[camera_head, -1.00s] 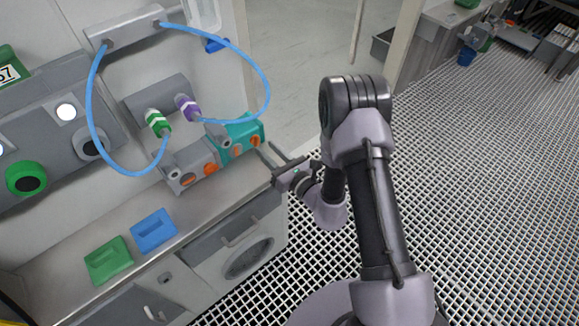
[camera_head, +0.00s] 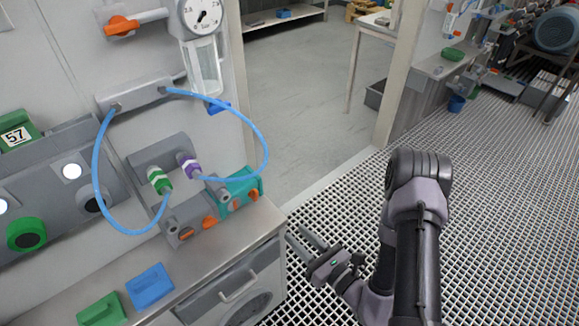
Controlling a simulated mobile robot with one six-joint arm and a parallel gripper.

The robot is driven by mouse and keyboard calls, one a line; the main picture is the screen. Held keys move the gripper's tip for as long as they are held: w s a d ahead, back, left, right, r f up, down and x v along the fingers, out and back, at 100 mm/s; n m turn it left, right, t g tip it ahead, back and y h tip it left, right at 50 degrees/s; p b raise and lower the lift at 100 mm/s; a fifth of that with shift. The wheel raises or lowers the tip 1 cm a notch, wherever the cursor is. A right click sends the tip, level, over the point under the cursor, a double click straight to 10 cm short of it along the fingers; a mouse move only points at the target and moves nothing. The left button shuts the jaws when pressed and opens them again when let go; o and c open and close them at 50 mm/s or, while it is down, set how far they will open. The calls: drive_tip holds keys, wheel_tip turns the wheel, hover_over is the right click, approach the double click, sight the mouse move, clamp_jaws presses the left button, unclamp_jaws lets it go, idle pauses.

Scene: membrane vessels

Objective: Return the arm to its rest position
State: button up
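My gripper (camera_head: 307,244) is at the lower middle of the head view, over the grating floor just right of the bench's end. Its two fingers point to the upper left and stand apart, with nothing between them. It touches nothing that I can see. The rest of my arm (camera_head: 412,235) is bent and rises to its right.
The bench (camera_head: 235,241) holds a green block (camera_head: 101,311), a blue block (camera_head: 150,286), a grey valve block (camera_head: 181,226) and a teal block (camera_head: 240,189). Blue tubing (camera_head: 265,140) loops above, joined to green (camera_head: 158,180) and purple (camera_head: 188,165) connectors. Open grating (camera_head: 500,200) lies right.

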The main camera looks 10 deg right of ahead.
drive_tip(key=s+a+r+n+g+y, duration=0.2)
drive_tip(key=a+r+n+g+y, duration=0.25)
drive_tip(key=r, duration=0.25)
drive_tip(key=s+a+r+n+g+y, duration=0.1)
drive_tip(key=a+r+n+g+y, duration=0.3)
drive_tip(key=r, duration=0.3)
drive_tip(key=s+a+r+n+g+h, duration=0.2)
drive_tip(key=s+r+n+g, duration=0.15)
drive_tip(key=s+n, duration=0.2)
drive_tip(key=s+a+r+n+g+h, duration=0.1)
drive_tip(key=s+r+n+g, duration=0.1)
drive_tip(key=s+n+g, duration=0.35)
drive_tip(key=s+d+n+h, duration=0.4)
drive_tip(key=s+n+h, duration=0.1)
drive_tip(key=s+h, duration=0.15)
drive_tip(key=w+d+r+n+t+h, duration=0.2)
drive_tip(key=w+d+r+t+h, duration=0.1)
drive_tip(key=d+r+t+h, duration=0.3)
drive_tip(key=d+t+h, duration=0.1)
drive_tip(key=d+t, duration=0.1)
drive_tip(key=d, duration=0.1)
drive_tip(key=shift+w+d+r, duration=0.2)
drive_tip(key=shift+w+d, duration=0.05)
drive_tip(key=shift+d, duration=0.05)
